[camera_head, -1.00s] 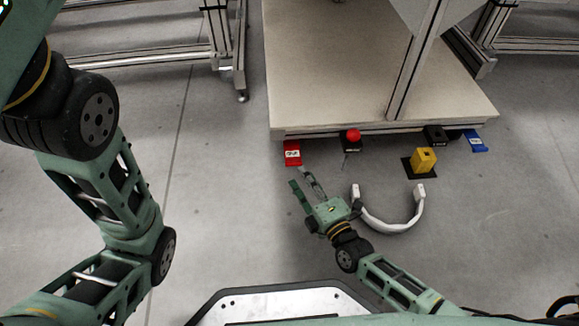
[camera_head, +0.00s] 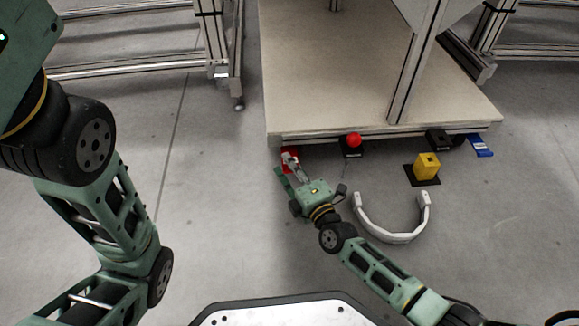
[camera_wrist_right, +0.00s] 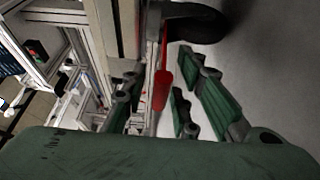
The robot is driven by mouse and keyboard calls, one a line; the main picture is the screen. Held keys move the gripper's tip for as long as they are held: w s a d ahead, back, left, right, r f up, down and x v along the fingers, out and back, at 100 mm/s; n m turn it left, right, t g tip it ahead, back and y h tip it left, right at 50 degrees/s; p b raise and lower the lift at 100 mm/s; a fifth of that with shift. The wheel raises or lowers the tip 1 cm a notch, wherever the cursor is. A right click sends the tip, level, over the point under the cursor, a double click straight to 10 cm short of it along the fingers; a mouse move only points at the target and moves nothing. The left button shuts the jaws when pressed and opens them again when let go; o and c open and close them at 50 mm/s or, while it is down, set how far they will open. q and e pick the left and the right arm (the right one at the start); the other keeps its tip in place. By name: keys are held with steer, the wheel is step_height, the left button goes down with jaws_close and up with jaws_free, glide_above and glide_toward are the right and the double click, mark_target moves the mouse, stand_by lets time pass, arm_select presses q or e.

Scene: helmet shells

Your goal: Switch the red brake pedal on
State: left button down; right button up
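In the right wrist view the red pedal (camera_wrist_right: 162,90) shows edge-on, between the green fingers. I cannot tell whether they touch it, or whether the pedal is pressed. My left arm fills the left side of the head view; its gripper is out of the picture.
Along the platform (camera_head: 330,90) stand a red ball-shaped button (camera_head: 354,140), a yellow block (camera_head: 426,165) and a blue pedal (camera_head: 481,147). A white U-shaped bar (camera_head: 390,237) lies right of my right gripper.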

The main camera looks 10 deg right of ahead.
jaws_close()
stand_by(0.3)
steer(key=shift+w+d+f+t+p, duration=0.25)
steer(key=shift+t+p, duration=0.15)
steer(key=shift+p, duration=0.3)
steer(key=shift+s+f+p, duration=0.1)
steer(key=shift+p, duration=0.2)
steer(key=shift+a+f+y, duration=0.15)
steer(key=shift+y, duration=0.15)
steer(key=shift+s, duration=0.1)
steer(key=shift+n, duration=0.3)
